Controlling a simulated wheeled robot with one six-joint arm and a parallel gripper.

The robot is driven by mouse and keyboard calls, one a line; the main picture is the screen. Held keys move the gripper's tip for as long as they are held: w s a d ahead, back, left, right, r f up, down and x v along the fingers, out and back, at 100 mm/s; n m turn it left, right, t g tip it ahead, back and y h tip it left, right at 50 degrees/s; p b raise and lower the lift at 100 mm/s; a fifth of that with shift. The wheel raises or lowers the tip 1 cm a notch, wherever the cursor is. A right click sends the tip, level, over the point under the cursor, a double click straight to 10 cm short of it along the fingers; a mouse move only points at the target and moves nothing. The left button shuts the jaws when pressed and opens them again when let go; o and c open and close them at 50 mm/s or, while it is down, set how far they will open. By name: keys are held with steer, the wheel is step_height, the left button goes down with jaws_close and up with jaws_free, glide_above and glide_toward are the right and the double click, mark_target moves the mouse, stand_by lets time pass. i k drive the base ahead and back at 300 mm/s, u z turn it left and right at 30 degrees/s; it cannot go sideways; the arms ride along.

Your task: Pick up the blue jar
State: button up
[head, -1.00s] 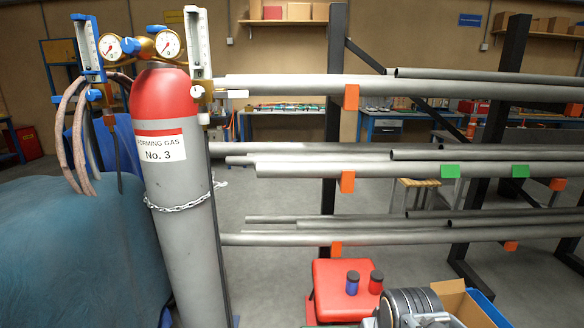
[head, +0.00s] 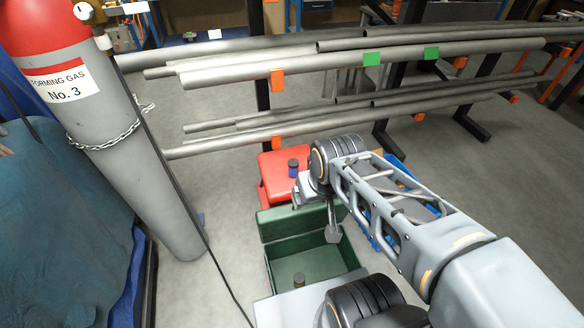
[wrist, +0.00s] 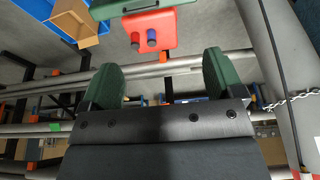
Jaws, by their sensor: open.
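The blue jar (head: 293,168) has a dark lid and stands upright on a red stool top (head: 270,165). In the wrist view the blue jar (wrist: 152,42) stands on the red top beside a red jar (wrist: 135,40). In the head view the red jar is not visible, with my arm across that area. My gripper (wrist: 164,68) is open, its two green fingers apart with nothing between them. The blue jar is beyond the fingers, not touched. In the head view my wrist is just right of the blue jar, and the fingers are hard to make out.
An open green crate (head: 340,268) stands in front of the red stool. A pipe rack (head: 230,75) runs behind, and a chained gas cylinder (head: 120,120) stands left. A cardboard box (wrist: 75,22) is beside the stool.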

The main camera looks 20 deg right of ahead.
mark_target(293, 164)
steer(key=u, duration=0.05)
steer(key=k, duration=0.5)
steer(key=u, duration=1.1)
steer(key=k, duration=0.6)
steer(key=z, duration=1.2)
steer(key=i, duration=1)
steer(key=u, duration=0.05)
